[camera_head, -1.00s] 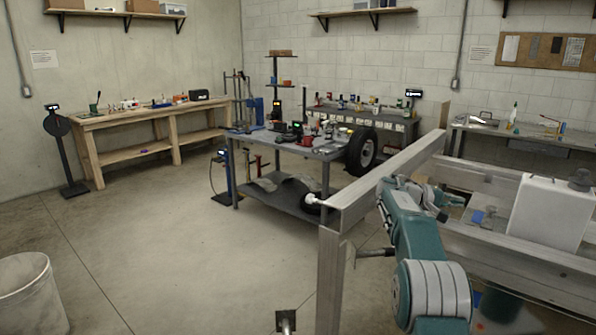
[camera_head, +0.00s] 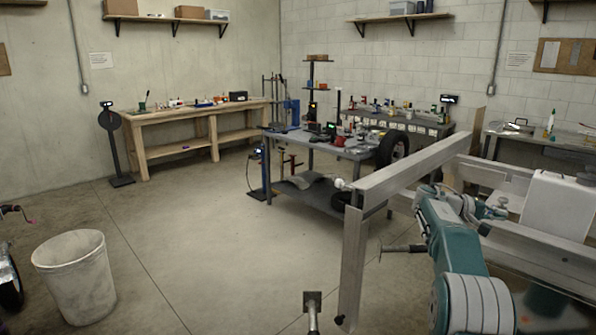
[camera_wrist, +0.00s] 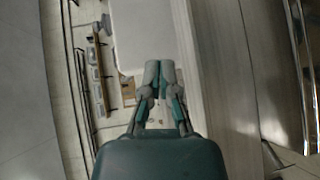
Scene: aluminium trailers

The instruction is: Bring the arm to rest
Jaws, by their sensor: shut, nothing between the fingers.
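My arm (camera_head: 455,250), teal with pale bands, is folded low at the right of the head view, beside the aluminium trailer frame (camera_head: 415,165). My gripper (camera_wrist: 160,72) shows in the middle of the wrist view, its two fingers together and nothing held between them. In the head view its fingertips are hard to make out among the arm links and rails.
A white tank (camera_head: 560,205) stands within the trailer frame, near my arm. A grey work table (camera_head: 310,148) with tools lies beyond the frame. A white bin (camera_head: 75,275) stands at left. The concrete floor (camera_head: 210,225) between is clear.

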